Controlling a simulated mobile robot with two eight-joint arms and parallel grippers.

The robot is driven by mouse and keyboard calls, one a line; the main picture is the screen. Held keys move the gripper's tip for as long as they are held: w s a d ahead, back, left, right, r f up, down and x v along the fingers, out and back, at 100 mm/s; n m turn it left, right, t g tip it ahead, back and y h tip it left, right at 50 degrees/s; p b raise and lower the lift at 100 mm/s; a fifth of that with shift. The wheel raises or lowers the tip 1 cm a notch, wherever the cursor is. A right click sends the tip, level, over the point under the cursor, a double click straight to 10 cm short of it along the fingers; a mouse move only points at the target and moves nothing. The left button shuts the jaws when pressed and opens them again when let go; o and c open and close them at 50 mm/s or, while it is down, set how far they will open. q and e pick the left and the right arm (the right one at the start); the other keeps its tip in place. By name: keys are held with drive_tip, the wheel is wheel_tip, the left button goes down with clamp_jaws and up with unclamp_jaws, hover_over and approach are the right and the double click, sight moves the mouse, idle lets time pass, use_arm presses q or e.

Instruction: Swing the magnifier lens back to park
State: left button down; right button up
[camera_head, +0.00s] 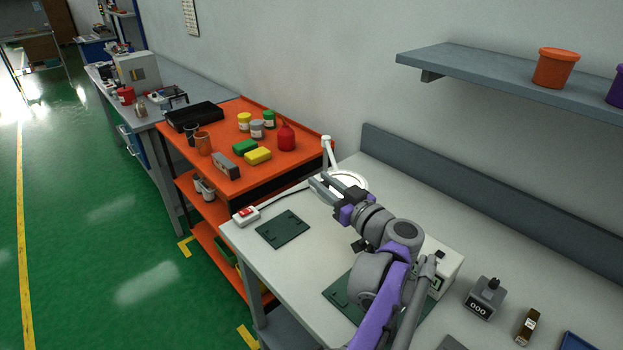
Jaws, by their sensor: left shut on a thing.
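The magnifier has a white post (327,152) near the back left edge of the light grey bench, with a white round lens ring (358,180) low beside it. My left gripper (318,187) lies at the front left side of the ring, its arm coming in from the bottom of the view. It is shut on the magnifier lens, though its fingers and wrist hide the grasped part and much of the ring. My right gripper is out of view.
A dark green mat (283,229) and a white box with a red switch (246,215) lie at the bench's left. A counter box (483,298) stands at right. An orange cart (222,166) with jars adjoins the bench. A shelf (480,72) overhangs the back.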

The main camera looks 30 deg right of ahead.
use_arm(q)
drive_tip(key=shift+s+f, duration=0.1)
idle(0.3)
drive_tip(key=c, duration=0.7)
unclamp_jaws()
drive_tip(key=shift+o, duration=0.2)
drive_tip(key=s, duration=0.7)
drive_tip(key=shift+s+d, duration=0.2)
drive_tip(key=shift+s, duration=0.1)
